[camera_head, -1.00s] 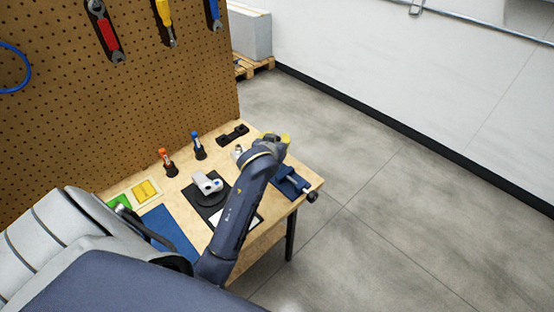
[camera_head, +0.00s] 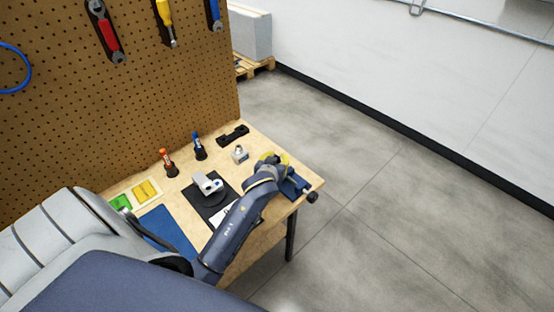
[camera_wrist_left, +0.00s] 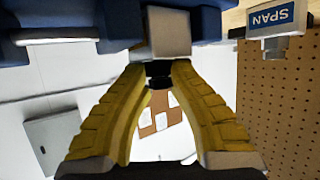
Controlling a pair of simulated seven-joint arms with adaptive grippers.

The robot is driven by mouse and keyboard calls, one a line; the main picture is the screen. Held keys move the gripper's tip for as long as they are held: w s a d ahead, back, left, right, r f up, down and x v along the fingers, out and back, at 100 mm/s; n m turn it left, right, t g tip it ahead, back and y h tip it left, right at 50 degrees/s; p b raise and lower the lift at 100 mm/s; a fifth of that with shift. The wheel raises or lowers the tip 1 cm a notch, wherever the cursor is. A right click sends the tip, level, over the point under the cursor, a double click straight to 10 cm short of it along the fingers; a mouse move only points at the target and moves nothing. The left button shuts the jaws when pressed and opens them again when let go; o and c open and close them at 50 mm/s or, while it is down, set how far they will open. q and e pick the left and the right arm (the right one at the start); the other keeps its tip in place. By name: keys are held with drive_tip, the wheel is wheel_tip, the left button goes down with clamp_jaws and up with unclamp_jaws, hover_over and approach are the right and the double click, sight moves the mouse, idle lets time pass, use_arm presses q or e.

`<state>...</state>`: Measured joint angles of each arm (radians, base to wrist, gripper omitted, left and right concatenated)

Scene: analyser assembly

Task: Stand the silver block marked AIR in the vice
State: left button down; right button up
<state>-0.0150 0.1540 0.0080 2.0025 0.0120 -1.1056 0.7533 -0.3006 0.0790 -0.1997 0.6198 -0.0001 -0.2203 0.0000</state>
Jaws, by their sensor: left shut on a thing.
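My left gripper (camera_head: 274,159) is over the blue vice (camera_head: 295,187) at the table's right end and partly hides it. The block is hidden in the head view. My right gripper is not in view.
A silver block marked SPAN (camera_wrist_left: 270,20) stands near the vice; it also shows in the head view (camera_head: 240,155). A grey-white device (camera_head: 208,184) stands on a black mat. Orange (camera_head: 168,163) and blue (camera_head: 198,146) tools and a black holder (camera_head: 233,135) stand toward the pegboard.

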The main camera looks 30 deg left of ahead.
use_arm(q)
drive_tip(key=shift+f, duration=0.1)
drive_tip(key=c, duration=1.2)
unclamp_jaws()
drive_tip(key=shift+s+d+r, duration=0.1)
drive_tip(key=shift+s+r, duration=0.05)
drive_tip(key=shift+r, duration=0.05)
drive_tip(key=v, duration=1.1)
drive_tip(key=shift+s+r, duration=0.1)
drive_tip(key=shift+s, duration=0.25)
